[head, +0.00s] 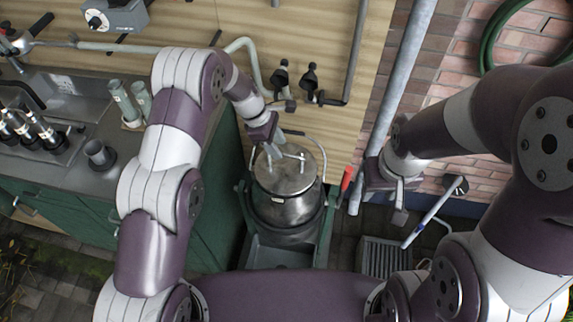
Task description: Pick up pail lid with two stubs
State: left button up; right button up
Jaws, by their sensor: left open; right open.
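The pail lid (284,178) is a round grey metal disc with stubs standing on its top. It sits on a metal pail (284,212) at the centre of the head view. My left gripper (274,150) is open over the far left part of the lid, close to a stub; I cannot tell whether it touches. Its fingers partly hide that area. My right gripper (399,208) is open and empty, to the right of the pail and apart from it.
A green cabinet with a grey sink counter (62,172) stands at the left, holding dark cups and pale bottles (124,102). A red-handled lever (346,180) stands right of the pail. A grey pipe (400,75) runs along the brick wall. A floor grate (383,257) lies at lower right.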

aim_at(288, 156)
pick_arm(q)
jog(key=f, duration=0.1)
jog(key=w+f, duration=0.1)
jog(key=f, duration=0.1)
jog(key=d+f, duration=0.1)
jog(key=shift+w+f+p, duration=0.2)
jog(key=shift+f+p, duration=0.15)
jog(key=shift+p, duration=0.05)
jog(key=p+x, duration=0.1)
jog(key=x, duration=0.2)
jog(key=shift+s+d+f+p, duration=0.1)
jog(key=shift+d+f+p, duration=0.1)
jog(key=shift+d+p, duration=0.2)
jog(key=shift+d+f, duration=0.15)
jog(key=shift+f, duration=0.25)
jog(key=shift+w+f, duration=0.2)
jog(key=shift+f, duration=0.05)
jog(key=shift+s+r, duration=0.1)
grip_shut()
pick_arm(e)
jog(key=r, duration=0.1)
jog(key=w+r, duration=0.1)
jog(key=shift+w+a+r, duration=0.15)
jog(key=shift+r, duration=0.15)
pick_arm(q)
jog(key=shift+r, duration=0.1)
